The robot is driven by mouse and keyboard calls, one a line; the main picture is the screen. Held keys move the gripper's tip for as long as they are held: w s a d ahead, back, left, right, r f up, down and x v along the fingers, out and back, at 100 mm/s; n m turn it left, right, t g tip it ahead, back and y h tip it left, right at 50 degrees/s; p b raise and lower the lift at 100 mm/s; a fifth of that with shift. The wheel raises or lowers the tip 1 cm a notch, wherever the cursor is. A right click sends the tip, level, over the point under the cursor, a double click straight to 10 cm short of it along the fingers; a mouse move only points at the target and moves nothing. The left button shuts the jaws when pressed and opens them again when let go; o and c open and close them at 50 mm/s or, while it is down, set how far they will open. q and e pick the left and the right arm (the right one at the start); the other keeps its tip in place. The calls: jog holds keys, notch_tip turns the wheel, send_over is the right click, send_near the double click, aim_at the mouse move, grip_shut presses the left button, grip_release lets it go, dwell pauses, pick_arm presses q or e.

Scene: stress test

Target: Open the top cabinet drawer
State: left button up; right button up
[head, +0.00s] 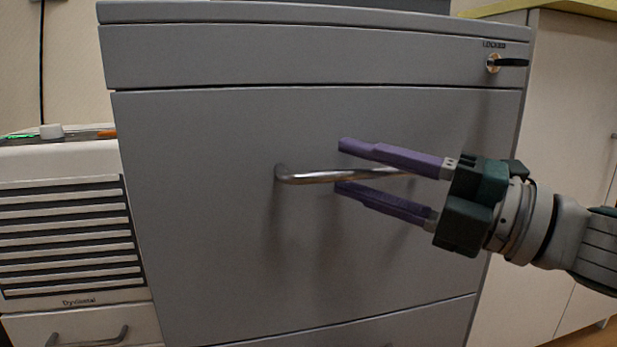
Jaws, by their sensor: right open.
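The grey cabinet (160,64) fills the middle of the head view. Its large top drawer front (200,230) sits flush and appears closed. A silver bar handle (305,179) runs across the drawer front, with its left end clear and its right part behind or between my fingers. My right gripper (340,166) comes in from the right, with its purple fingers open, one above and one below the handle. Whether a finger touches the handle cannot be told. My left gripper is not in view.
A lock with a black key (508,62) sticks out at the cabinet's upper right. A white vented unit (65,230) stands close at the left, above a drawer with its own handle (90,340). Pale cupboards (570,110) stand at the right.

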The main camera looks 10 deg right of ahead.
grip_shut()
dwell(0.3)
dwell(1.1)
